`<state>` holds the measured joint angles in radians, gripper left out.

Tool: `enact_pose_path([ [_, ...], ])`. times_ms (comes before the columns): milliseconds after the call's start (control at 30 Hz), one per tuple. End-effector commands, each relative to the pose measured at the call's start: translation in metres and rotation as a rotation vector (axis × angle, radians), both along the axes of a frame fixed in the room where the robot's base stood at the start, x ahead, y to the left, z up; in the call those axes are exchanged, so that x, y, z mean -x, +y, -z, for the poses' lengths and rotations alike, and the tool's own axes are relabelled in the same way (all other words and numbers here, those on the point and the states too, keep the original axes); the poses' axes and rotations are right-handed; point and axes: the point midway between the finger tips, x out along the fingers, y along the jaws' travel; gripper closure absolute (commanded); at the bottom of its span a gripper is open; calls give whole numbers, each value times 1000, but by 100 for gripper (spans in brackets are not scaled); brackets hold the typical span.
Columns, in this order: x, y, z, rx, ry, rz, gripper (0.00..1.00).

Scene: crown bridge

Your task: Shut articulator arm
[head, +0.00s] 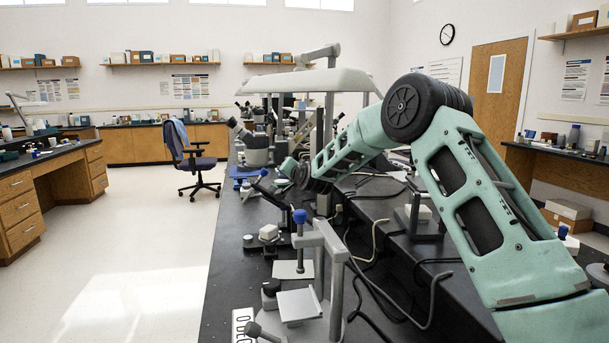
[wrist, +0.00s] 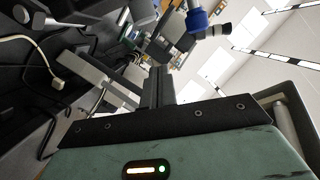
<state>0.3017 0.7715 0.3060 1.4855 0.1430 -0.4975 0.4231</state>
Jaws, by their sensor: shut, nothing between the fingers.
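A grey metal frame (head: 326,258) with a blue-knobbed upright pin and a pale plate stands on the near part of the black bench in the head view. It looks like the articulator, but I cannot be sure, nor tell how far its arm is open. My gripper (wrist: 158,75) is shut and empty in the wrist view, its dark fingers together. The wrist view also shows a blue knob (wrist: 197,20) on a grey part beyond the fingers; I cannot tell which device it belongs to. In the head view the fingers are not clear at the far end of my arm.
The black bench (head: 222,290) is crowded with microscopes, a grey hood (head: 310,80) and loose cables (head: 395,315). A smaller grey stand (head: 418,218) is beside my arm. Open floor (head: 130,260) lies left, with an office chair (head: 190,160) behind.

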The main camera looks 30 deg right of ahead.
Motion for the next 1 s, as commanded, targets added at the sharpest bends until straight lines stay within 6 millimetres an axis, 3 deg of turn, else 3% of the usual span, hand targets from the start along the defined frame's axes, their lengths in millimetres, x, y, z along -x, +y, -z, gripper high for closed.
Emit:
enact_pose_path([
  [400, 73, 10, -12, 1, 1, -2, 100],
  [767, 88, 15, -15, 1, 5, -7, 100],
  [867, 94, 36, -17, 13, 40, -46, 100],
  [967, 112, 82, -19, 47, 124, -136, 100],
  [1000, 124, 105, -18, 70, 171, -186, 100],
])
